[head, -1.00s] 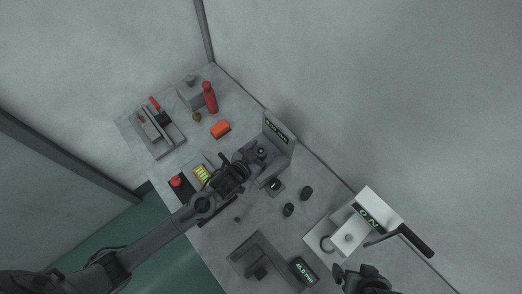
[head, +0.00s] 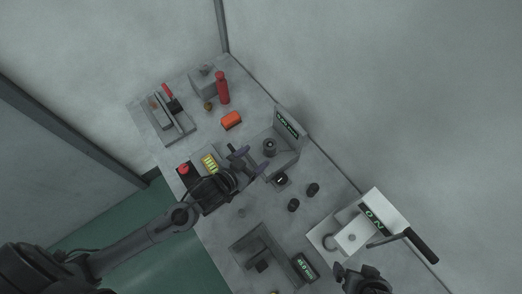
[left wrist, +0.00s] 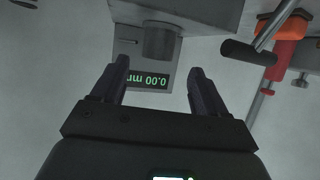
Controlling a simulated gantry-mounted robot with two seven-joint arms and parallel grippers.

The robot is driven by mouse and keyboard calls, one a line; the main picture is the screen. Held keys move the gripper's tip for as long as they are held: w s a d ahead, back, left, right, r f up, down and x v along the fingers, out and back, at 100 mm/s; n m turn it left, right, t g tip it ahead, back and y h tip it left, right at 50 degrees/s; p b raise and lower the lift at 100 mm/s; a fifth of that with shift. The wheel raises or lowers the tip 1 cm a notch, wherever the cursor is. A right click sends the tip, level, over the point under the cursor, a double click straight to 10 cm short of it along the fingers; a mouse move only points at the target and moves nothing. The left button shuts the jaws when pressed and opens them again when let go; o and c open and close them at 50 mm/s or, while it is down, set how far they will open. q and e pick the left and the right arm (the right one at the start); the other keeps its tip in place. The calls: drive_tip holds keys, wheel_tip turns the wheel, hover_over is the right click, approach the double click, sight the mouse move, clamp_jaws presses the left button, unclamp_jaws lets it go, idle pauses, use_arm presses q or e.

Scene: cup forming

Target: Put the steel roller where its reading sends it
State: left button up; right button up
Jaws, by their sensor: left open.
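A grey cylinder, seemingly the steel roller (head: 269,147), stands upright on the base of a grey gauge (head: 288,125) with a green display. The cylinder (left wrist: 160,42) also shows in the left wrist view, beyond my fingertips, beside a display (left wrist: 147,80) that reads 0.00 mm upside down. My left gripper (head: 250,160) is open and empty, its fingers pointing toward the cylinder and apart from it. In the left wrist view my left gripper (left wrist: 157,75) has its two fingers well spread. My right gripper (head: 363,277) shows partly at the bottom edge; its jaws are unclear.
Two dark cylinders (head: 293,205) stand right of my left gripper. A white device (head: 383,212) with a black handle stands at the right. A dark angled fixture with a green display (head: 305,267) is at the front.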

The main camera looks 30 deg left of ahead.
use_arm(q)
drive_tip(key=s+a+g+y, duration=0.3)
drive_tip(key=s+g, duration=0.6)
drive_tip(key=s, duration=0.8)
drive_tip(key=shift+a+n, duration=0.4)
drive_tip(key=shift+a, duration=0.05)
drive_tip(key=shift+w, duration=0.1)
